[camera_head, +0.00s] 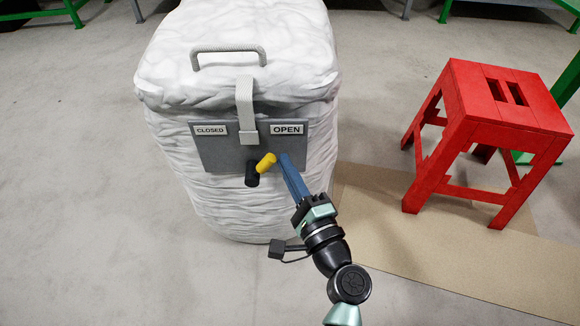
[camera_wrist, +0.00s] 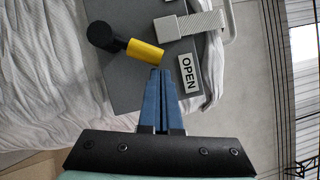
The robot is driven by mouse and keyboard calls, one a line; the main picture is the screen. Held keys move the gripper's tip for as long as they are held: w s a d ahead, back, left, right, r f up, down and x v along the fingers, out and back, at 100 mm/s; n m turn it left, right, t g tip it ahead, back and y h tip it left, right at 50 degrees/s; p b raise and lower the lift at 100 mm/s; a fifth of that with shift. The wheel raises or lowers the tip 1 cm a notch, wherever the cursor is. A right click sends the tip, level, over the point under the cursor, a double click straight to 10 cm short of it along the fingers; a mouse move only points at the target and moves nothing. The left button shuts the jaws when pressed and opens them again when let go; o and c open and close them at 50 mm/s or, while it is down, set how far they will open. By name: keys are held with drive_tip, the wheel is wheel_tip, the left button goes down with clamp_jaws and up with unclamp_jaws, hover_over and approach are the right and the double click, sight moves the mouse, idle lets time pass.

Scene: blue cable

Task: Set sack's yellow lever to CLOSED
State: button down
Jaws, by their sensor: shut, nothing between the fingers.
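The white sack (camera_head: 240,60) stands upright with a grey plate (camera_head: 218,150) on its front. The plate has a CLOSED label (camera_head: 210,130) at left and an OPEN label (camera_head: 287,129) at right. The yellow lever (camera_head: 266,160) sits on a black pivot (camera_head: 252,175) low on the plate and points up and right, toward OPEN. In the wrist view the yellow lever (camera_wrist: 145,50) lies just beyond my fingertips, slightly left. My gripper (camera_head: 284,157) has its blue fingers shut and empty, just right of the lever's tip. Whether they touch it, I cannot tell.
A grey strap (camera_head: 245,105) hangs over the plate between the labels, and a handle (camera_head: 228,50) is on the sack's top. A red stool (camera_head: 490,105) stands at right on a tan mat (camera_head: 460,250). The floor at left is clear.

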drive_tip(key=shift+a+r+n, duration=0.15)
drive_tip(key=shift+r+n, duration=0.1)
drive_tip(key=shift+n, duration=0.05)
wheel_tip(320, 180, up, 4)
drive_tip(key=n+g+h+p, duration=0.2)
drive_tip(key=n+g+p, duration=0.2)
drive_tip(key=n+p, duration=0.6)
hover_over(255, 183)
drive_tip(key=p, duration=0.2)
drive_tip(key=shift+m, duration=1.1)
drive_tip(key=a+n+p, duration=0.1)
drive_tip(key=a+n+h+p, duration=0.1)
drive_tip(key=p, duration=0.1)
drive_tip(key=shift+f, duration=0.3)
drive_tip(key=shift+a+f+p, duration=0.15)
drive_tip(key=shift+a+p, duration=0.25)
drive_tip(key=shift+a+f, duration=0.1)
